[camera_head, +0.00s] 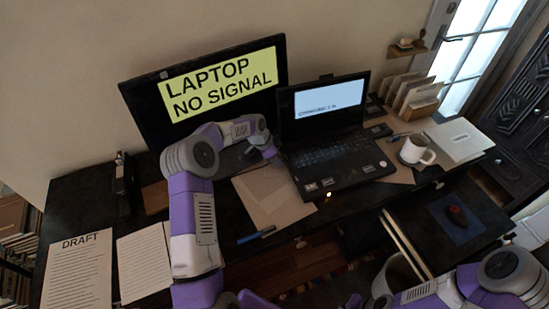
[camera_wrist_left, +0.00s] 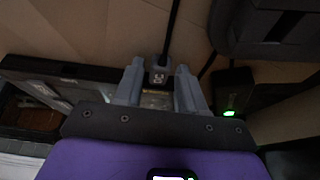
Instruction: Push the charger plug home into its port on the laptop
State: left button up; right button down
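The laptop (camera_head: 335,150) stands open on the dark desk, its screen (camera_head: 328,98) lit pale with a line of small text. My left gripper (camera_head: 267,152) is low beside the laptop's left side. A black cable (camera_wrist_left: 173,30) runs up from the plug. The port and the plug's tip cannot be made out. My right arm shows at the lower right, its gripper out of view.
A monitor (camera_head: 205,95) reading "LAPTOP NO SIGNAL" stands behind my left arm. Papers (camera_head: 275,197) and a blue pen (camera_head: 256,234) lie before the laptop. A mug (camera_head: 416,150) stands to its right. A green light (camera_wrist_left: 229,113) glows on a dark block in the left wrist view.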

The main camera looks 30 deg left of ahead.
pick_arm(q)
jog(key=shift+o, duration=0.9)
jog(key=p+v, duration=0.1)
jog(key=v, duration=0.6)
jog(key=shift+r+p, duration=0.3)
jog(key=shift+s, duration=0.15)
